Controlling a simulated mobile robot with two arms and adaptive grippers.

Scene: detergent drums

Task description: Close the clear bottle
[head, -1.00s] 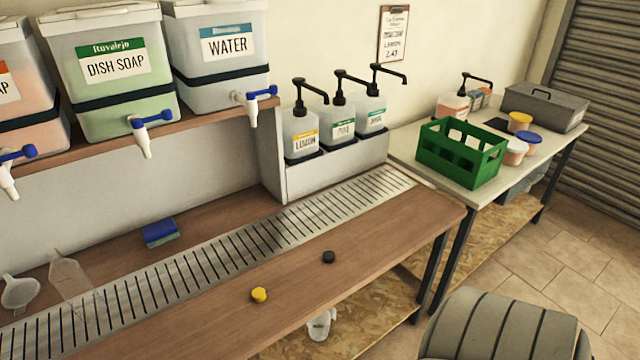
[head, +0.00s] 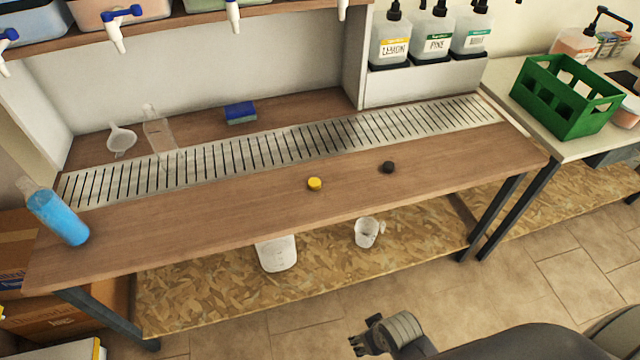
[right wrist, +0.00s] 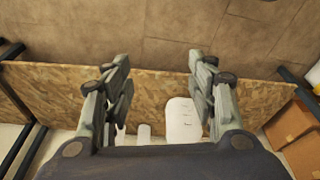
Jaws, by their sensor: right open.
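A clear, empty bottle (head: 158,132) stands at the back left of the bench, by the metal drip grate. Its mouth looks uncapped, though it is small in the head view. A yellow cap (head: 315,184) and a black cap (head: 387,167) lie apart on the wooden front strip. A bottle with blue liquid (head: 58,217) is at the bench's left end. My right gripper (head: 357,344) is low in front of the bench, away from bottles and caps. In the right wrist view it (right wrist: 160,65) is open with nothing between its fingers. My left gripper is not in view.
A clear funnel (head: 121,140) and a blue sponge (head: 240,112) sit at the back. Pump bottles (head: 436,38) and a green crate (head: 565,97) are at right. A white jug (head: 277,252) and a clear cup (head: 367,232) stand on the lower shelf. The front strip is mostly clear.

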